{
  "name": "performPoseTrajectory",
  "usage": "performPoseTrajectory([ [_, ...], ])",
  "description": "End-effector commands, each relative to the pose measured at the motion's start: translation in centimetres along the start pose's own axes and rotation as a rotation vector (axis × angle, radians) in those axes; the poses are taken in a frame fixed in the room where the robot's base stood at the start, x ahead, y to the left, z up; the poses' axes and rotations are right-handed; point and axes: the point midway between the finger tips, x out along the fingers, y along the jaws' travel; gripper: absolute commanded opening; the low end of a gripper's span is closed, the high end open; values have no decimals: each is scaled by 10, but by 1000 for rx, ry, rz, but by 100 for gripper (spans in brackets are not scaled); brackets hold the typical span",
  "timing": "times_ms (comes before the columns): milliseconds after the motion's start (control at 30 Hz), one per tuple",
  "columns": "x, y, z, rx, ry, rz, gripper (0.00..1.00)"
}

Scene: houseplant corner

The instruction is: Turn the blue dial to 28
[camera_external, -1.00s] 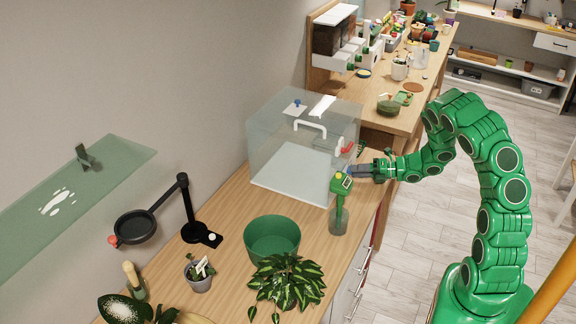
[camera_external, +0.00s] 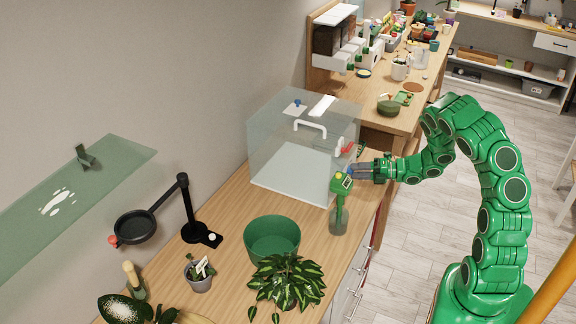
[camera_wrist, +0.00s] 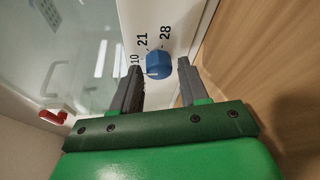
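The blue dial (camera_wrist: 158,65) is on a white panel at the front of the clear glass case (camera_external: 290,150). The numbers 10, 21 and 28 are printed beside it, with 28 at the upper right. I cannot clearly tell which number the dial points to. My gripper (camera_wrist: 160,68) is open, with one grey finger on each side of the dial in the wrist view and a gap on both sides. In the external view my gripper (camera_external: 353,170) is at the case's front right corner, where the dial is hard to make out.
A green-topped spray bottle (camera_external: 340,205) stands close to my gripper. A red handle (camera_wrist: 53,117) is on the case at left. A green pot (camera_external: 272,238) and a leafy plant (camera_external: 287,280) stand nearer on the counter.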

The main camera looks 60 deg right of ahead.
Motion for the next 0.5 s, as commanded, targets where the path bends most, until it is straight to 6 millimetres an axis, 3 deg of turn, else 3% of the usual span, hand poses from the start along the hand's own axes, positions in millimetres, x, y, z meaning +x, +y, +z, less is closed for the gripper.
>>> performPoseTrajectory([
  [67,0,0,0,0,1,0,56],
  [500,-7,0,0,-1,2,-1,56],
])
